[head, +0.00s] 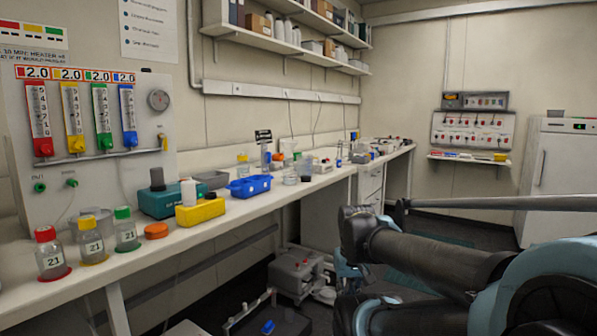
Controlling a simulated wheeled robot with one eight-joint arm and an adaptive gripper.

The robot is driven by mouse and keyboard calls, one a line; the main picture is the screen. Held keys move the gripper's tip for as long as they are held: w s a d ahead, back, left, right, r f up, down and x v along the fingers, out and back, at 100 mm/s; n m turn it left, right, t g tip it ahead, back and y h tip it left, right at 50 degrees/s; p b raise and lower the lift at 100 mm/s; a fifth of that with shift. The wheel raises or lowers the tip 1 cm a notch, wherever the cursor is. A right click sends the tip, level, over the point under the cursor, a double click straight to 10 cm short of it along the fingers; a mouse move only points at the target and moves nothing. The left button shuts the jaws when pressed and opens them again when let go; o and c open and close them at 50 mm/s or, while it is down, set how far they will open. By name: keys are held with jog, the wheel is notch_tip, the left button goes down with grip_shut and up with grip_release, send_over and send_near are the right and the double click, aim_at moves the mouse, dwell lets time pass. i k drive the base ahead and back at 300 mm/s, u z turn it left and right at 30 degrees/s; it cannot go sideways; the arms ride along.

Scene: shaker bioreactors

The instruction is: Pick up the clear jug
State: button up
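Several small clear vessels stand on the long white bench (245,213) in the head view. One clear vessel (290,179) is right of the blue rack, near the bench's front edge. Another clear vessel with yellowish contents (243,163) stands behind the rack. They are too small for me to tell which is the clear jug. My dark arm (430,262) fills the lower right, apart from the bench. No gripper fingers can be made out.
A blue rack (250,187), a yellow block (200,213) and a teal device (160,203) crowd the bench. Bottles with red (52,255), yellow and green caps stand at the near left. Grey equipment (300,272) sits on the floor under the bench.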

aim_at(304, 162)
jog(key=z, duration=0.05)
jog(key=i, duration=0.9)
